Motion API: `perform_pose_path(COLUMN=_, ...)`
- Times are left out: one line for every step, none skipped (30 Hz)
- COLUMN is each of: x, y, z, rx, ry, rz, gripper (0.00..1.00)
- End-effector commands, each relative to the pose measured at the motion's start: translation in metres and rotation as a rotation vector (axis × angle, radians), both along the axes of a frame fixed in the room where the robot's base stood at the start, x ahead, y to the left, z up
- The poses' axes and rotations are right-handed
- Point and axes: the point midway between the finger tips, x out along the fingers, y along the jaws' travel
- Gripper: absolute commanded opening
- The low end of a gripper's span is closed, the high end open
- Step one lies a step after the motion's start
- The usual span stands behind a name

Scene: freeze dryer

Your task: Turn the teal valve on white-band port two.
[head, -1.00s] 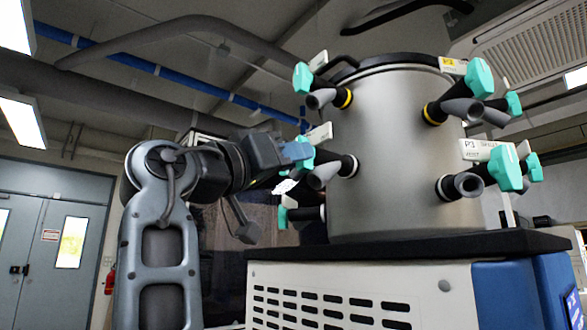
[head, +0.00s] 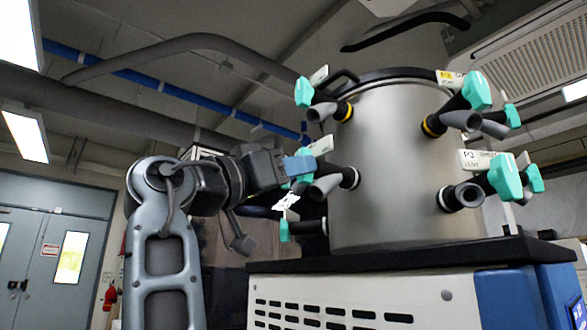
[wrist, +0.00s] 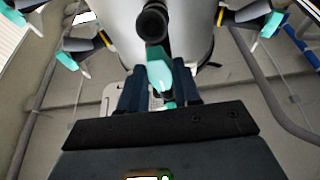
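The teal valve (head: 301,187) is on the middle left port, which has a white band (head: 354,177) where it meets the steel drum. A white tag (head: 319,147) sits above it; I cannot read its number. My gripper (head: 300,165) is at this valve, its blue fingers partly covering the handle. In the wrist view, the teal valve (wrist: 160,72) lies between the two dark blue fingers (wrist: 160,82), one close along each side.
The steel drum (head: 385,150) stands on a black-topped white and blue base (head: 360,293). Other teal valves stick out nearby: upper left (head: 304,92), lower left (head: 285,230), upper right (head: 477,90) and the right one tagged P3 (head: 505,176). Open room lies left of my arm.

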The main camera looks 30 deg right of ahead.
Motion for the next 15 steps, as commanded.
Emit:
perform_pose_path(x=0.0, y=0.0, z=0.0, rx=0.0, ry=0.0, rz=0.0, gripper=0.37)
perform_pose_path(x=0.0, y=0.0, z=0.0, rx=-0.001, ry=0.0, rz=0.0, gripper=0.4)
perform_pose_path(x=0.0, y=0.0, z=0.0, rx=-0.001, ry=0.0, rz=0.0, gripper=0.44)
perform_pose_path(x=0.0, y=0.0, z=0.0, rx=-0.001, ry=0.0, rz=0.0, gripper=0.47)
perform_pose_path(x=0.0, y=0.0, z=0.001, rx=-0.001, ry=0.0, rz=0.0, gripper=0.47)
perform_pose_path(x=0.0, y=0.0, z=0.001, rx=-0.001, ry=0.0, rz=0.0, gripper=0.47)
perform_pose_path(x=0.0, y=0.0, z=0.001, rx=-0.001, ry=0.0, rz=0.0, gripper=0.47)
perform_pose_path(x=0.0, y=0.0, z=0.001, rx=-0.001, ry=0.0, rz=0.0, gripper=0.47)
perform_pose_path(x=0.0, y=0.0, z=0.001, rx=-0.001, ry=0.0, rz=0.0, gripper=0.47)
perform_pose_path(x=0.0, y=0.0, z=0.001, rx=-0.001, ry=0.0, rz=0.0, gripper=0.47)
perform_pose_path(x=0.0, y=0.001, z=0.0, rx=-0.002, ry=0.0, rz=0.0, gripper=0.47)
perform_pose_path(x=-0.001, y=0.002, z=0.0, rx=-0.002, ry=0.0, rz=0.0, gripper=0.47)
perform_pose_path(x=-0.001, y=0.004, z=-0.001, rx=-0.002, ry=0.0, rz=0.001, gripper=0.47)
perform_pose_path(x=-0.001, y=0.006, z=-0.002, rx=-0.002, ry=0.0, rz=0.001, gripper=0.47)
perform_pose_path(x=-0.002, y=0.01, z=-0.004, rx=-0.002, ry=0.0, rz=0.002, gripper=0.47)
